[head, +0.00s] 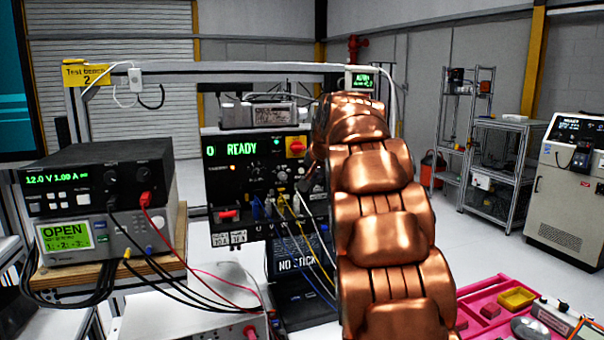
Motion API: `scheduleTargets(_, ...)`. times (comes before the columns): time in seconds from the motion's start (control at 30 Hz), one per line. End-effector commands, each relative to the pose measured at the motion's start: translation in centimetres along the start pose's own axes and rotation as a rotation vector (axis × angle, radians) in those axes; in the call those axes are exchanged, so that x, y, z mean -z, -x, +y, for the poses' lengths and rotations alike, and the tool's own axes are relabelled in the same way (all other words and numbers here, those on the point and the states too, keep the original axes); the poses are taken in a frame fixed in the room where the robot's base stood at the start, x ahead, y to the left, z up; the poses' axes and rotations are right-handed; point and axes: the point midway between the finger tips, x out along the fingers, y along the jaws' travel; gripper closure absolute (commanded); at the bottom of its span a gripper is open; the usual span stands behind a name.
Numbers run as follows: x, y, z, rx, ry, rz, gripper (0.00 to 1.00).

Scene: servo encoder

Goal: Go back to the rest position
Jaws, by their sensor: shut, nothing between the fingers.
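My copper-coloured arm rises through the middle of the head view and reaches toward the black control panel (225,180). My gripper (309,184) shows only as a dark shape at the arm's left edge, in front of the panel's right side. It is shut and empty, and most of it is hidden behind the arm. The panel display reads READY and has a red knob at its upper right. I cannot tell whether the gripper touches the panel or the cables.
A power supply (45,180) and a meter (100,240) stand stacked at left, with cables trailing right. A laptop (285,300) reading NO STICK sits below the panel. A pink tray (480,325) lies at lower right. An aluminium frame (220,70) spans above. Open floor shows at right.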

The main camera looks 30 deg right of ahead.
Motion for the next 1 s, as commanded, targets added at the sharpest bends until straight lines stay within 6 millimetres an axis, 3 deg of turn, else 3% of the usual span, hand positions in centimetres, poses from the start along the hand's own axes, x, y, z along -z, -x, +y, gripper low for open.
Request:
scheduleTargets(0.33,0.0,0.0,0.0,0.0,0.0,0.0,1.0)
scheduleTargets(0.47,-1.1,0.1,-0.1,-0.007,0.012,-0.018,1.0)
scheduleTargets(0.57,-3.5,0.5,-0.2,-0.019,0.041,-0.056,1.0)
scheduleTargets(0.67,-7.4,0.9,0.0,-0.041,0.086,-0.119,1.0)
scheduleTargets(1.0,-22.0,4.0,2.6,-0.104,0.28,-0.354,1.0)
